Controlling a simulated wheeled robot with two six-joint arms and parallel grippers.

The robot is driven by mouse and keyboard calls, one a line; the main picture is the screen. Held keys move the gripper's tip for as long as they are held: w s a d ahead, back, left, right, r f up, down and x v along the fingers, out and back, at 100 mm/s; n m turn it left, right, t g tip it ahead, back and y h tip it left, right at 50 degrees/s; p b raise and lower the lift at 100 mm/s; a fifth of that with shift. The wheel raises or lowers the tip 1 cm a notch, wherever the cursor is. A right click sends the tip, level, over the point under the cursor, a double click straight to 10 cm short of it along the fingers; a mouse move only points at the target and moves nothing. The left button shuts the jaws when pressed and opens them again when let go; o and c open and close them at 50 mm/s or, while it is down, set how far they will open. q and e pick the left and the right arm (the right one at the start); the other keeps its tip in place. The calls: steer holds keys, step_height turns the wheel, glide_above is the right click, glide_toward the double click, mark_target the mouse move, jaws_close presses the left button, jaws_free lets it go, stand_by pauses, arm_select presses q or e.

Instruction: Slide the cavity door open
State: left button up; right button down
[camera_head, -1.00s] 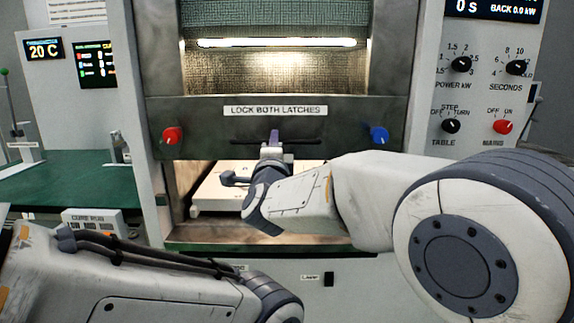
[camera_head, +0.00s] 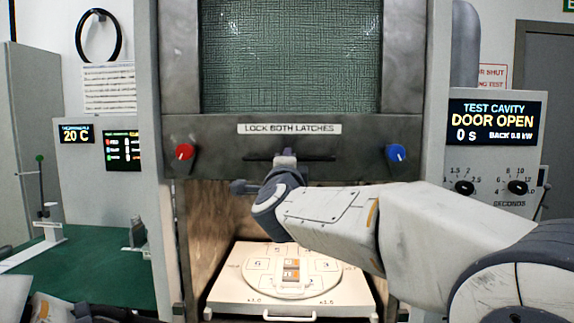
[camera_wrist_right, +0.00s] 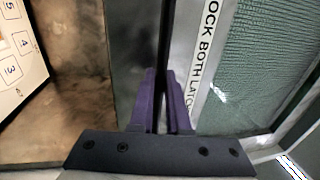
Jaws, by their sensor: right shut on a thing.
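The cavity door (camera_head: 225,135) is a dark metal panel with a green mesh window, raised so that the cavity's lower part is open. Its black bar handle (camera_head: 318,157) runs under the label "LOCK BOTH LATCHES". My right gripper (camera_head: 285,158) is shut on the handle; in the right wrist view its purple fingers (camera_wrist_right: 160,100) straddle the dark bar beside the label. A red latch knob (camera_head: 184,152) and a blue latch knob (camera_head: 396,153) sit on the door's lower band. My left gripper is out of view.
The display (camera_head: 492,122) reads "DOOR OPEN". A green bench (camera_head: 85,265) stands at the left.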

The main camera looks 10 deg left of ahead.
steer(key=shift+r, duration=0.25)
steer(key=c, duration=0.9)
jaws_free()
steer(key=shift+s, duration=0.1)
steer(key=b+v, duration=0.3)
steer(key=v, duration=0.7)
steer(key=shift+s, duration=0.2)
steer(key=shift+f, duration=0.1)
